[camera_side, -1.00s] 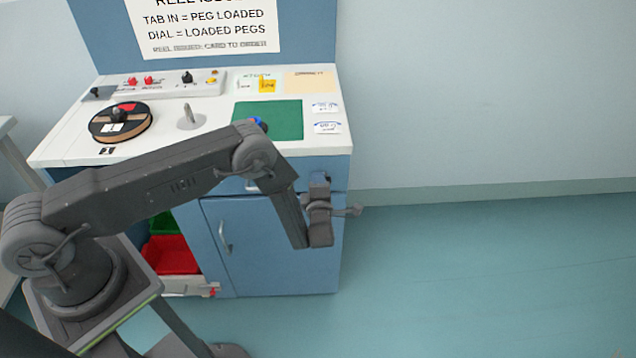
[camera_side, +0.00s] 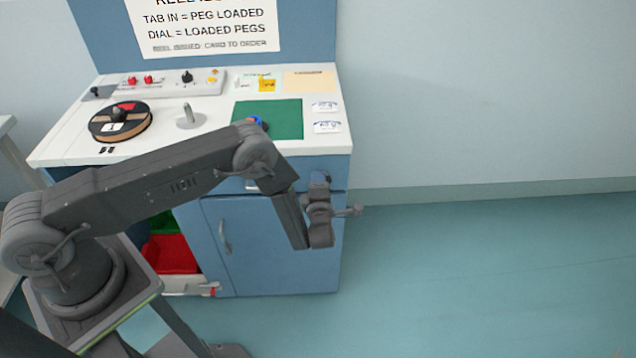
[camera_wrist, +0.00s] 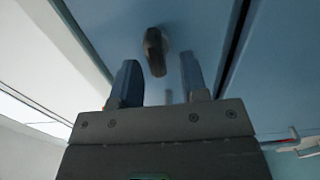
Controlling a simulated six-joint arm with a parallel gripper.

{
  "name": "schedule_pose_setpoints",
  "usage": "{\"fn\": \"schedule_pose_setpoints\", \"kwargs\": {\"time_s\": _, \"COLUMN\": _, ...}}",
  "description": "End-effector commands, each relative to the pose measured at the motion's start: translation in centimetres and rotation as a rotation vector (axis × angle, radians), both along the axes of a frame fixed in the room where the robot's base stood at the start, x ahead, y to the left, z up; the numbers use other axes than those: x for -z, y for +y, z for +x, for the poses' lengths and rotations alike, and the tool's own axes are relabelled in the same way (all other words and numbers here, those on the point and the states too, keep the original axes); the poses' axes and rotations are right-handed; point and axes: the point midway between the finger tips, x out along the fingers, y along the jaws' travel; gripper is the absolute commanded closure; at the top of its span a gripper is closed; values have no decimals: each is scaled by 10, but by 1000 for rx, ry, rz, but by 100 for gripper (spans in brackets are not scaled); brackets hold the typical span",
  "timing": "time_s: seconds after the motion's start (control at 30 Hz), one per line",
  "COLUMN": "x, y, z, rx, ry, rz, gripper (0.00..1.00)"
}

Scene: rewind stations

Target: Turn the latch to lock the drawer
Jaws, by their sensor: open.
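In the wrist view the latch (camera_wrist: 154,52), a small dark brown and grey turn-piece, sticks out from a blue panel. My gripper (camera_wrist: 160,76) is open, with one finger on each side of the latch's line. The latch lies between and slightly beyond the fingertips, and I see no clear contact. In the side view the blue drawer front (camera_side: 232,186) is under the white countertop, mostly covered by my arm. The latch is hidden there, and the fingers cannot be made out clearly at the arm's end.
On the white countertop (camera_side: 70,150) are a reel (camera_side: 104,132), an upright peg (camera_side: 189,118), a green mat (camera_side: 285,118) and a control strip (camera_side: 207,88). Below are a cabinet door with a handle (camera_side: 224,236) and a red bin (camera_side: 172,256). The floor at right is clear.

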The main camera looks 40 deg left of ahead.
Motion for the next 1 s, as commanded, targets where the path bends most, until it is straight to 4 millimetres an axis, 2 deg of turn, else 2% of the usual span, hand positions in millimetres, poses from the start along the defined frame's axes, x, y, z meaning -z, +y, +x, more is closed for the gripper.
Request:
{"fn": "schedule_pose_setpoints", "kwargs": {"time_s": 0.17, "x": 0, "y": -22, "z": -20, "rx": 7, "ry": 1, "rz": 1, "gripper": 60}}
{"fn": "schedule_pose_setpoints", "kwargs": {"time_s": 0.4, "x": 0, "y": -60, "z": -58, "rx": 8, "ry": 1, "rz": 2, "gripper": 60}}
{"fn": "schedule_pose_setpoints", "kwargs": {"time_s": 0.6, "x": 0, "y": -84, "z": -83, "rx": 6, "ry": 1, "rz": 1, "gripper": 60}}
{"fn": "schedule_pose_setpoints", "kwargs": {"time_s": 0.8, "x": 0, "y": -94, "z": -94, "rx": 2, "ry": 0, "rz": 0, "gripper": 60}}
{"fn": "schedule_pose_setpoints", "kwargs": {"time_s": 1.0, "x": 0, "y": -95, "z": -95, "rx": 1, "ry": 0, "rz": 0, "gripper": 60}}
